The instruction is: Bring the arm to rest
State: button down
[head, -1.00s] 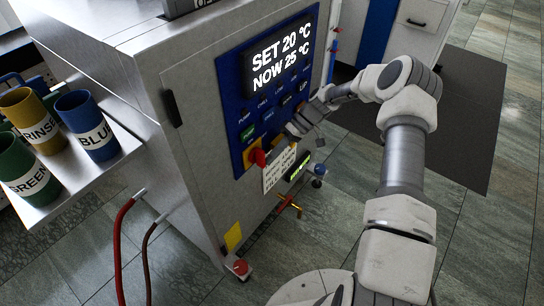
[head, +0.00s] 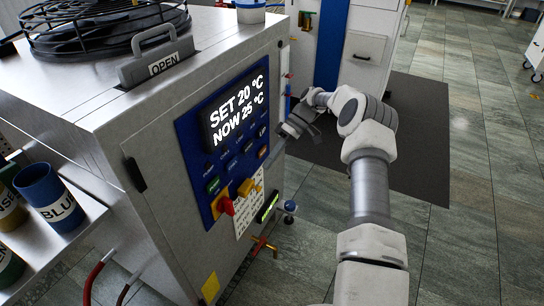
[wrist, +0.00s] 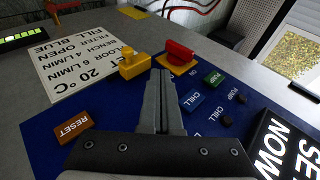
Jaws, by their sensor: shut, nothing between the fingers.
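My gripper (head: 291,128) is at the right edge of the machine's blue control panel (head: 190,148) in the head view, held by my bent arm. In the wrist view its two fingers (wrist: 160,95) are together with nothing between them, and point over the panel toward a yellow knob (wrist: 135,65) and a red switch handle (wrist: 180,52). I see no contact with the panel, though the exact gap is hard to judge. The display (head: 234,106) reads SET 20 °C, NOW 25 °C.
A shelf (head: 75,238) at left holds a BLUE cup (head: 48,195) and others. The floor (head: 470,200) at right is clear.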

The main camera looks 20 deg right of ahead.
jog(key=shift+w+d+r, duration=0.15)
jog(key=shift+d+r, duration=0.2)
dwell(0.3)
jog(key=s+a+r+m+t+h, duration=0.1)
jog(key=s+a+r+h, duration=0.1)
jog(key=s+r, duration=0.35)
jog(key=s+a+r+m+t+h, duration=0.1)
jog(key=s+a+r+h, duration=0.15)
jog(key=r, duration=0.55)
jog(key=s+a+r+m+t+h, duration=0.1)
jog(key=s+a+r+h, duration=0.15)
jog(key=r, duration=0.45)
jog(key=s+r+m+t+h, duration=0.1)
jog(key=s+r+m+t, duration=0.15)
jog(key=s, duration=0.85)
jog(key=s+r+m+t+h, duration=0.15)
jog(key=s+t, duration=0.25)
jog(key=s, duration=0.8)
notch_tip(320, 180, up, 19)
jog(key=p, duration=1.8)
jog(key=shift+w+d+f+m, duration=0.15)
jog(key=shift+w+m, duration=0.15)
jog(key=shift+w, duration=0.05)
